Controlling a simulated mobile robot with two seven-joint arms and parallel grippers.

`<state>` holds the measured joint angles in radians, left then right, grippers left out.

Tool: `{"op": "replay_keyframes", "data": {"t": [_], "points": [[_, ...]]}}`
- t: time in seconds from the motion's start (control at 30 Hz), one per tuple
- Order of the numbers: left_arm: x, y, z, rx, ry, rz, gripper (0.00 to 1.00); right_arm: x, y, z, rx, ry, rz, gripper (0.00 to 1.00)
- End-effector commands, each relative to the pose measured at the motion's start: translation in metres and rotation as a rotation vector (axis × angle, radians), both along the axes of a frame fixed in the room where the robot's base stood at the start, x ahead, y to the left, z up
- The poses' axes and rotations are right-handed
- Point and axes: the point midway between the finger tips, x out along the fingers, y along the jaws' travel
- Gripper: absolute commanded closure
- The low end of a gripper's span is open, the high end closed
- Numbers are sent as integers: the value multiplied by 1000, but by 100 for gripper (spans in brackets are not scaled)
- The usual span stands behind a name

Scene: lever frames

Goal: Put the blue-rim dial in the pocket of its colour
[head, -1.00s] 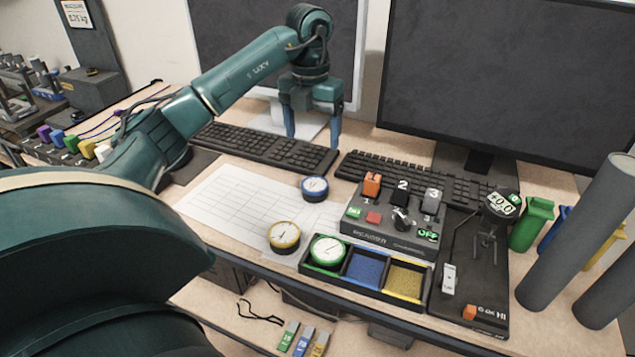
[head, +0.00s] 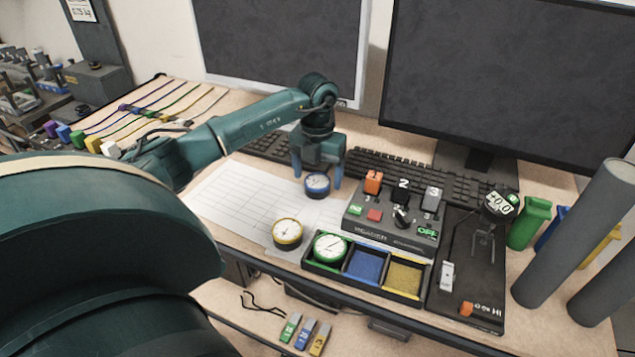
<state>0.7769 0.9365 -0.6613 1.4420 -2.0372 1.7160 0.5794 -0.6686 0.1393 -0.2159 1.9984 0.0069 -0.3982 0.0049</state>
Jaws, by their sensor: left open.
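The blue-rim dial (head: 317,184) lies face up on the white gridded sheet. My left gripper (head: 317,182) is open and points down over it, with its two blue fingers on either side of the dial. I cannot tell whether the fingers touch it. The black tray (head: 345,276) at the desk's front has three pockets. The left one holds the green-rim dial (head: 330,248). The blue pocket (head: 364,265) in the middle and the yellow pocket (head: 403,278) on the right are empty. The yellow-rim dial (head: 287,232) lies on the desk left of the tray. My right gripper is not in view.
A control box (head: 391,222) with switches stands just behind the tray. A black stand with a gauge (head: 500,205) is on its right. Keyboards (head: 400,172) and monitors (head: 480,70) are behind. Grey cylinders (head: 575,235) stand at the right. The sheet's left part (head: 240,195) is clear.

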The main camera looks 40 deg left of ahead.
Motion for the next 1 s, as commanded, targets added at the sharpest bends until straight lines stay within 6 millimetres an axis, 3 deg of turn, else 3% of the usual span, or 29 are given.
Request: {"op": "replay_keyframes", "data": {"t": [0.13, 0.37, 1.0], "points": [[0, 0, -12, 0, 1, 0, 22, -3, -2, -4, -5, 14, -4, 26], [0, 0, -13, 0, 0, -1, 23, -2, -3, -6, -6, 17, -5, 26], [0, 0, -12, 0, -1, -1, 75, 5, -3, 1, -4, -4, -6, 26]]}}
